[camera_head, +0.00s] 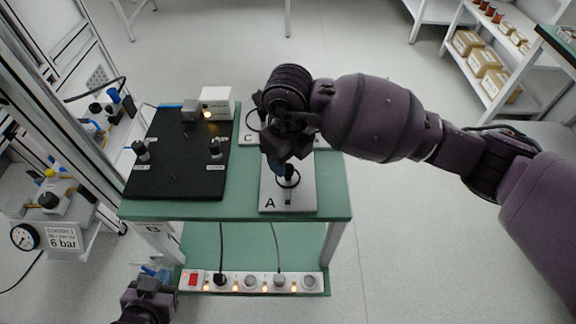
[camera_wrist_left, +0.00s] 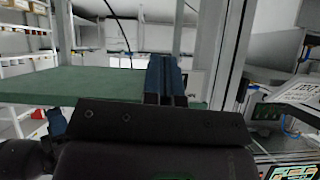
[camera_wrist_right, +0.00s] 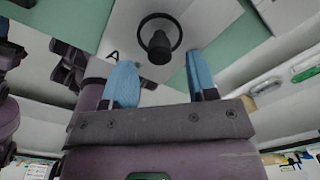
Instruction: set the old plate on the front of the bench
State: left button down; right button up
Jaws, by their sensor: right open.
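A light grey plate marked A (camera_head: 303,200) lies at the front right of the green bench (camera_head: 335,199). A black knob with a ring around it (camera_head: 288,179) stands on it; the knob also shows in the right wrist view (camera_wrist_right: 159,46). A second light plate marked C (camera_head: 246,138) lies behind, mostly hidden by my right arm. I cannot tell which is the old plate. My right gripper (camera_head: 291,168) is above plate A, its blue fingers (camera_wrist_right: 158,68) apart and the knob beyond their tips. My left gripper (camera_head: 158,272) is low before the bench, its fingers (camera_wrist_left: 166,75) together and empty.
A black board (camera_head: 175,170) with small clamps covers the bench's left part. A white box (camera_head: 217,102) with a lit lamp stands behind it. A power strip (camera_head: 250,282) lies on the lower shelf. A metal frame and gauge station (camera_head: 60,236) stand left. Shelves (camera_head: 480,60) stand far right.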

aim_at(287, 167)
notch_tip(287, 167, up, 8)
jog(key=p, duration=0.1)
dwell(0.7)
